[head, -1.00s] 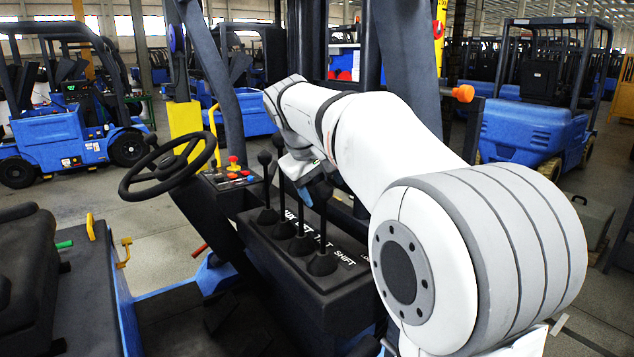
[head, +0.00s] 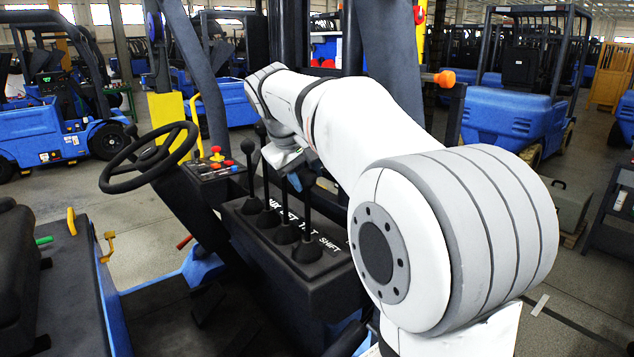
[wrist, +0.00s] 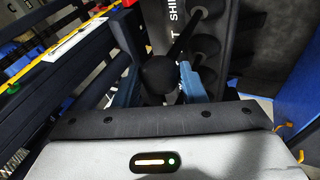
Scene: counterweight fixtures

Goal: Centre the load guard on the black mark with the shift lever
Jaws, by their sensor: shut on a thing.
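The shift lever (head: 307,220) is the black lever nearest the SHIFT label, at the right end of the lever row in the head view. I cannot clearly make out the load guard or the black mark. A dark slatted frame (wrist: 75,75) with a yellow and red strip shows at left in the wrist view.
Other black levers (head: 268,200) stand close to the left on the lever console (head: 270,235). The steering wheel (head: 150,157) and a panel with coloured buttons (head: 213,168) are further left. Dark mast posts stand behind my arm. Blue forklifts (head: 520,120) are parked in the background.

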